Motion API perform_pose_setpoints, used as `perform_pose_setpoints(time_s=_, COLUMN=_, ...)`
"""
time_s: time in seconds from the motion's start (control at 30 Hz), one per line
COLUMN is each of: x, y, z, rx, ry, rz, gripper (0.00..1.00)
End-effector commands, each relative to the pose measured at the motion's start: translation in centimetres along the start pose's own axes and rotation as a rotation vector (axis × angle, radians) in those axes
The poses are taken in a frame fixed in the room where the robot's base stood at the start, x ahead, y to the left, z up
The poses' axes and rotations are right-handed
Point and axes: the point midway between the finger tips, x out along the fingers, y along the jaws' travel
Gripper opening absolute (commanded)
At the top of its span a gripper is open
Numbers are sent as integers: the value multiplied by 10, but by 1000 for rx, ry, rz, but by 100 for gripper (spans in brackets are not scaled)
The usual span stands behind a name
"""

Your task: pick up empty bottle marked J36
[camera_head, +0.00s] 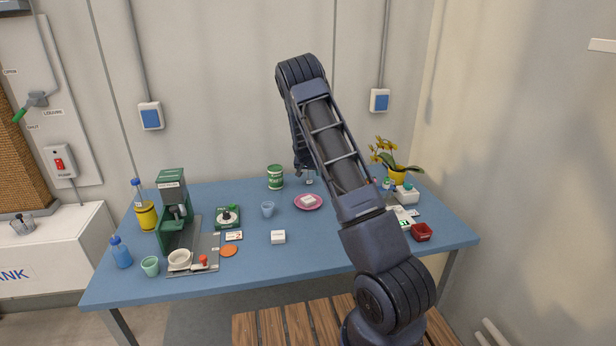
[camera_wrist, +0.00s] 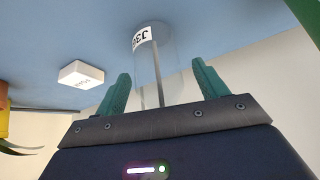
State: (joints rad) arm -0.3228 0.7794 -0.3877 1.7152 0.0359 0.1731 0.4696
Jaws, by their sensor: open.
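The clear, empty-looking bottle (camera_wrist: 155,68) shows in the wrist view with a white label that reads J36 upside down. It stands on the blue table. My gripper (camera_wrist: 164,84) has its two green fingers apart, one on each side of the bottle in the picture. I see no clear contact between fingers and bottle, and cannot tell how deep the bottle sits between them. In the head view my gripper (camera_head: 304,170) is at the back of the table, behind the pink plate and partly hidden by my arm. The bottle is hard to make out there.
In the wrist view a white labelled block (camera_wrist: 82,74) lies left of the bottle. An orchid (camera_head: 396,172) stands right.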

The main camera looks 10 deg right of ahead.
Motion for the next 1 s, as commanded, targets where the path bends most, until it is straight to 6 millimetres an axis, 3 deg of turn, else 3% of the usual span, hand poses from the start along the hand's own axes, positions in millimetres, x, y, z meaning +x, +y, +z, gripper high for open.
perform_pose_setpoints(time_s=0.07, x=0, y=0, z=0, rx=0, ry=0, rz=0, gripper=72)
perform_pose_setpoints(time_s=0.3, x=0, y=0, z=0, rx=0, ry=0, rz=0, gripper=27)
perform_pose_setpoints(time_s=0.33, x=0, y=0, z=0, rx=0, ry=0, rz=0, gripper=24)
perform_pose_setpoints(time_s=0.73, x=-10, y=0, z=-7, rx=0, ry=3, rz=-1, gripper=24)
perform_pose_setpoints(time_s=1.0, x=-56, y=0, z=-37, rx=1, ry=5, rz=-3, gripper=24)
